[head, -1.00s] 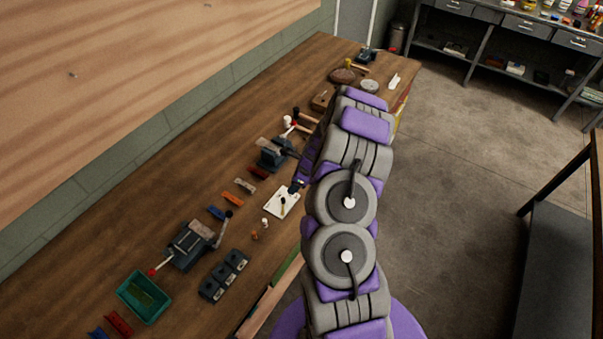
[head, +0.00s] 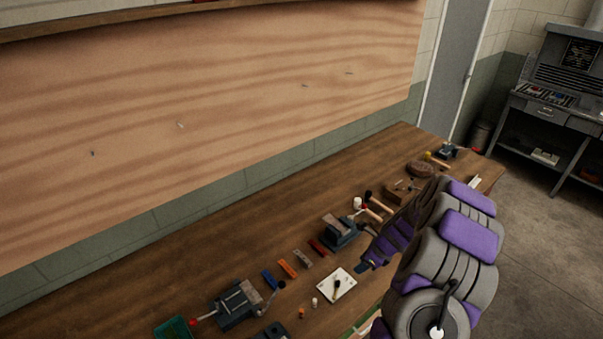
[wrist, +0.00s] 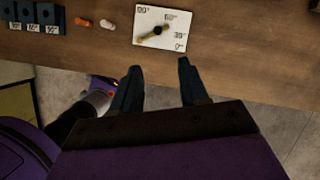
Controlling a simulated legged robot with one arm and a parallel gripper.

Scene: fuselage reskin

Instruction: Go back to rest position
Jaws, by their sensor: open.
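My gripper (wrist: 158,82) is open and empty in the wrist view, its two dark fingers apart over the workbench's front edge. A white board (wrist: 160,28) with printed marks lies on the bench just ahead of the fingers, with a small dark and yellow tool on it. In the head view my arm reaches from the lower right over the bench, and the gripper (head: 366,267) is partly visible beside the white board (head: 337,285). The fingers do not touch anything that I can see.
The wooden workbench (head: 160,280) carries vises (head: 238,302), coloured blocks (head: 287,267), mallets and a green tray (head: 174,329). A wooden panel covers the wall behind. Open floor (head: 535,240) lies to the right, before a grey tool bench (head: 570,128).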

